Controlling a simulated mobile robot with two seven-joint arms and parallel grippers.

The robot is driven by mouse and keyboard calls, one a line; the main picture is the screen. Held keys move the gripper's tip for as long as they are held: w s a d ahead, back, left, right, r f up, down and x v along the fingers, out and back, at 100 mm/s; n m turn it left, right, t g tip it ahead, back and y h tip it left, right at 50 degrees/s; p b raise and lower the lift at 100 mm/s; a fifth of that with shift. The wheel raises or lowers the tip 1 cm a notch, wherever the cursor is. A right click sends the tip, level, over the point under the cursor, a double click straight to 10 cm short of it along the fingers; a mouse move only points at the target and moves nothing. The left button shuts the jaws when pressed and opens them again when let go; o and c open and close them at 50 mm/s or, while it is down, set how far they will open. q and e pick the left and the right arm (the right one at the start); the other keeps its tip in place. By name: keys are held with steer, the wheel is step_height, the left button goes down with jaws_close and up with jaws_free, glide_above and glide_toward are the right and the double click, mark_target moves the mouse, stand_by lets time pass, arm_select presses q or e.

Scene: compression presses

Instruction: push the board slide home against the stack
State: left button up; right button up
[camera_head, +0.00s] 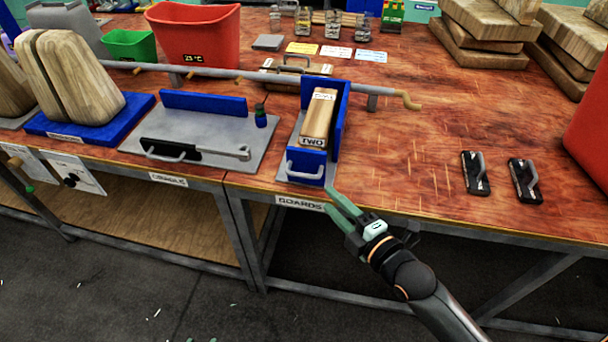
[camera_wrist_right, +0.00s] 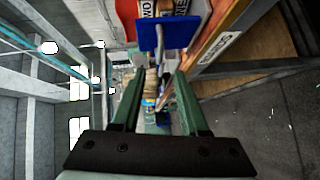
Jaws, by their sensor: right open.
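The board slide (camera_head: 338,130) is a blue angled frame on a grey base plate at the table's front edge, with a grey handle (camera_head: 303,173) on its front. Wooden boards (camera_head: 319,112), one end marked TWO, lie in it against its blue side wall. My right gripper (camera_head: 333,200) is open and empty, just off the table edge, below and right of the handle, apart from the slide. In the right wrist view its fingers (camera_wrist_right: 158,78) are spread, with the slide's blue front (camera_wrist_right: 168,36) beyond them. My left gripper is not in view.
Left of the slide is a grey plate (camera_head: 208,135) with a blue bar and a lever. Two wooden blocks (camera_head: 70,80) stand on a blue base further left. A long rod (camera_head: 240,76) with a crank runs behind. Two black clamps (camera_head: 476,174) lie right; the tabletop between is clear.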

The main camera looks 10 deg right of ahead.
mark_target(304, 175)
steer(key=x, duration=1.1)
steer(key=shift+w+a, duration=0.1)
steer(key=shift+w, duration=0.15)
jaws_close()
steer(key=shift+f, duration=0.1)
